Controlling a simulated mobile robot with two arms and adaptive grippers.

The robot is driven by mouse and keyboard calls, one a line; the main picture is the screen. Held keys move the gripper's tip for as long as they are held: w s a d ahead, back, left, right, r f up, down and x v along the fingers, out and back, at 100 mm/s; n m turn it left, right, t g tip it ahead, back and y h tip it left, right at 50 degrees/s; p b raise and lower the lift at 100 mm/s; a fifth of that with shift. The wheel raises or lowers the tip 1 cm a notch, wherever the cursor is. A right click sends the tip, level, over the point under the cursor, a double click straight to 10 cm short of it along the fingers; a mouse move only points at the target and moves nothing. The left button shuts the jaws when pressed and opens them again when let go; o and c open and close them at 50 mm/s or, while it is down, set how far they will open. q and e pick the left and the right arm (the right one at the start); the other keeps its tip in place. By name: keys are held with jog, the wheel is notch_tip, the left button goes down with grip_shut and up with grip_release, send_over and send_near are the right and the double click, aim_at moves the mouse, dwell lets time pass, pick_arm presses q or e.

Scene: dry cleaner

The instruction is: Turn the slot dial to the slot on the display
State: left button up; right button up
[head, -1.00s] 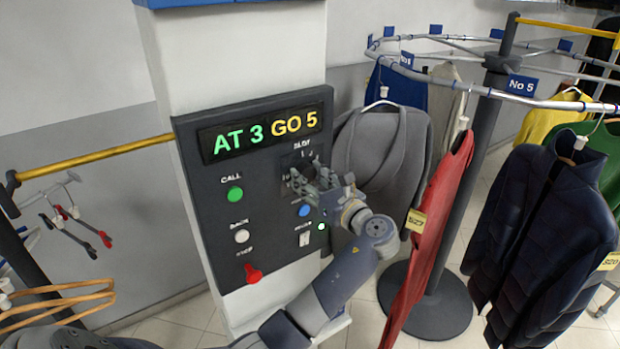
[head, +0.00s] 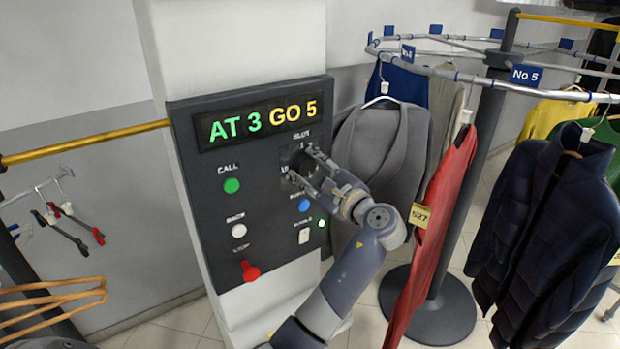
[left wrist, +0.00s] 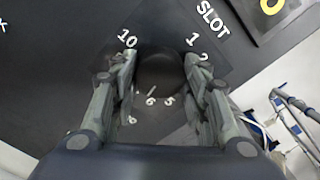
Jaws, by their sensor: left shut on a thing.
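The display (head: 258,125) at the top of the dark control panel (head: 200,275) reads "AT 3" in green and "GO 5" in yellow. The slot dial (head: 303,160), a dark round knob under the word SLOT, sits below the display's right end. My left gripper (head: 301,169) is shut on the dial, a finger on each side. In the left wrist view the dark dial (left wrist: 160,75) lies between the fingers, with 10, 1, 2, 5 and 6 readable around it. My right gripper is not in view.
The panel also has a green CALL button (head: 232,186), a white button (head: 239,231), a red stop knob (head: 250,271), a blue button (head: 304,205) and a white switch (head: 303,236). A garment rail (head: 440,72) with hanging clothes stands close on the right.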

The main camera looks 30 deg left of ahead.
pick_arm(q)
jog(key=n+b, duration=0.5)
jog(key=n, duration=0.1)
jog(key=shift+f+b, duration=0.15)
jog(key=shift+b, duration=0.2)
jog(key=n+b, duration=0.2)
jog(key=shift+n, duration=0.4)
jog(key=shift+r+n+b, duration=0.2)
jog(key=shift+n+b, duration=0.2)
jog(key=shift+b, duration=0.05)
jog(key=shift+r, duration=0.1)
jog(key=o, duration=1)
jog(key=shift+o, duration=0.2)
